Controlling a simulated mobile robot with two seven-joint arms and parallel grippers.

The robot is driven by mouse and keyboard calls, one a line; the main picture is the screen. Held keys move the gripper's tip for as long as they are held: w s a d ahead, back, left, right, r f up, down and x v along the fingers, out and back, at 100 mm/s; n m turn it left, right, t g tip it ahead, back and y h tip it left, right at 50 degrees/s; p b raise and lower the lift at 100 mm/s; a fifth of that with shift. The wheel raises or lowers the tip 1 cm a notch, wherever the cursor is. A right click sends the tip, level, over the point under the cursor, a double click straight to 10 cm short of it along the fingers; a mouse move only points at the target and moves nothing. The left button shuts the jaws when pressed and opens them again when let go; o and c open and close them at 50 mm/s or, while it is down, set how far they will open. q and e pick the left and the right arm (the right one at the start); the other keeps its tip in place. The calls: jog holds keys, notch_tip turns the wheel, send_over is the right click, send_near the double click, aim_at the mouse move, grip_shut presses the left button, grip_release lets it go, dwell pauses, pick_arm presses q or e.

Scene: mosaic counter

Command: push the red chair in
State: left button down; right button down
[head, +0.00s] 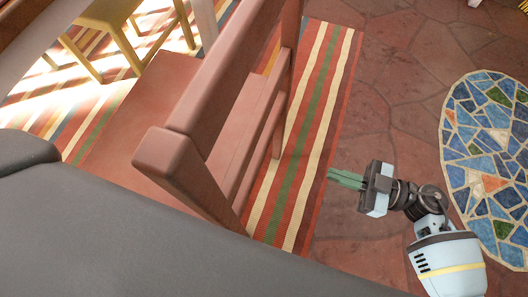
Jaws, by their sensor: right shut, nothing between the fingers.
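The red chair (176,158) stands in the upper left and middle of the head view, on a striped rug. Its backrest is on the right side and its seat (135,135) extends to the left. My own dark body part hides its lower portion. My right gripper (332,177) is to the right of the backrest, its greenish fingers pointing left. The fingers are together and empty, and a gap shows between them and the chair in the picture. My left gripper is out of view.
The striped rug (318,110) lies under the chair. A yellow chair (112,20) stands at the upper left. A blue mosaic oval (485,135) is on the right. Stone floor (400,75) between rug and oval is clear.

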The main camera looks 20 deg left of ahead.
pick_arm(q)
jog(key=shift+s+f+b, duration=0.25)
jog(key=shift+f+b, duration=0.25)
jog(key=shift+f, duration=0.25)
pick_arm(e)
jog(key=a+f, duration=0.1)
jog(key=a, duration=1.2)
jog(key=shift+a+f, duration=0.15)
jog(key=shift+a, duration=0.25)
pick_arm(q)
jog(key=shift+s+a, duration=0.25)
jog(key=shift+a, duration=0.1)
pick_arm(e)
jog(key=shift+a, duration=0.3)
